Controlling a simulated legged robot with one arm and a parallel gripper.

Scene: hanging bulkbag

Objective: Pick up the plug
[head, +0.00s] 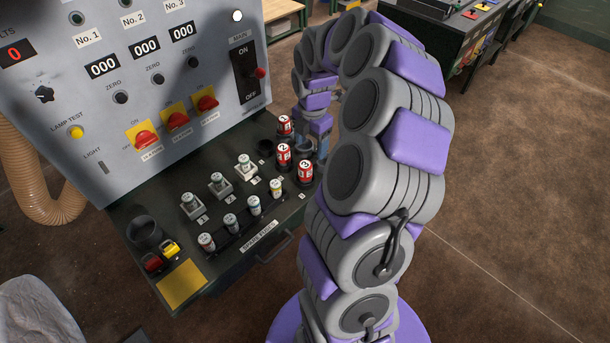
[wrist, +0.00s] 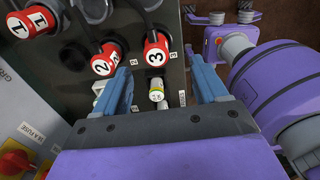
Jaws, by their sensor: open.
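Three red plugs with white number labels stand on the dark panel ledge: plug 1 (head: 285,125), plug 2 (head: 283,154) and plug 3 (head: 305,171). In the wrist view, plug 1 (wrist: 32,21) is at the upper left, plug 2 (wrist: 105,60) is just left of the left finger, and plug 3 (wrist: 156,51) shows between the lines of the two fingers. My gripper (wrist: 162,60) is open with nothing held between its blue fingers. In the head view, my gripper (head: 314,142) is beside the plugs, partly hidden by my arm. Contact cannot be told.
The control panel (head: 210,75) with switches rises behind the ledge. Several white-capped fuses (head: 254,205) stand on the ledge, left of the plugs. A dark cup (head: 145,232) and red and yellow items (head: 153,263) are at its near left. Open floor (head: 500,220) lies right.

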